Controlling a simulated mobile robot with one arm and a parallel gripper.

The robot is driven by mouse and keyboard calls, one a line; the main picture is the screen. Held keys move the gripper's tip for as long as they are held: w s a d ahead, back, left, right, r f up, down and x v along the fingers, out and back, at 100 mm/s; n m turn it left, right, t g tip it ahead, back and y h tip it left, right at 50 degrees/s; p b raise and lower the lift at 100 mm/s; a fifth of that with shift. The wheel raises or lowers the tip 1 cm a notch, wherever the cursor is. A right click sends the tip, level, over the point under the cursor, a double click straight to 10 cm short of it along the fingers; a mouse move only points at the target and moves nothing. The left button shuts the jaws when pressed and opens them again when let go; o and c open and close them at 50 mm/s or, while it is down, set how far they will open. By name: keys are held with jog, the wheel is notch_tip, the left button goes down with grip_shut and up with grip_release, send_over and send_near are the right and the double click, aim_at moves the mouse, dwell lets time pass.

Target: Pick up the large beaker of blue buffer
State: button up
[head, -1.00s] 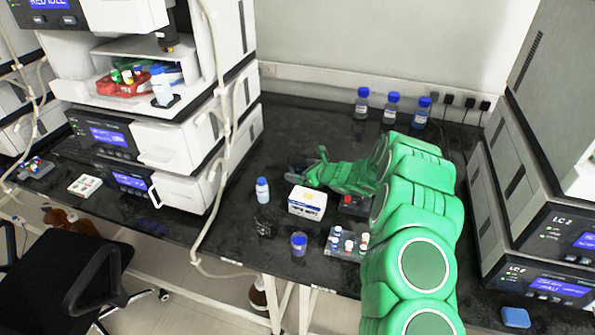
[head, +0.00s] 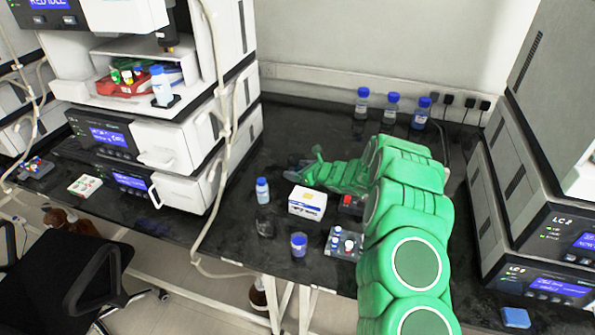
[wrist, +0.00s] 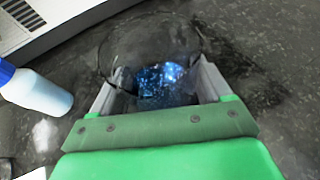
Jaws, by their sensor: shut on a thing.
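The large clear beaker (wrist: 150,45) stands between my fingers in the wrist view, with blue liquid showing low inside it. My gripper (wrist: 157,88) is shut on the beaker, one finger on each side. In the head view my gripper (head: 306,163) is behind the small white box, and the beaker (head: 296,159) shows only as a faint grey shape at the fingertips. I cannot tell whether its base is off the bench.
A blue-capped bottle (head: 262,190) stands left of the white box (head: 307,202); it also shows in the wrist view (wrist: 38,92). A vial rack (head: 344,243) and a small blue-topped jar (head: 299,245) are in front. Several blue-capped bottles stand by the wall. Instruments flank the bench.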

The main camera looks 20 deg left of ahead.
aim_at(297, 163)
jog(key=shift+r, duration=0.2)
jog(key=shift+r, duration=1.4)
jog(key=s+d+r, duration=0.6)
jog(key=s+r, duration=0.3)
jog(key=s, duration=0.3)
jog(key=shift+d+r, duration=0.2)
jog(key=shift+r, duration=0.1)
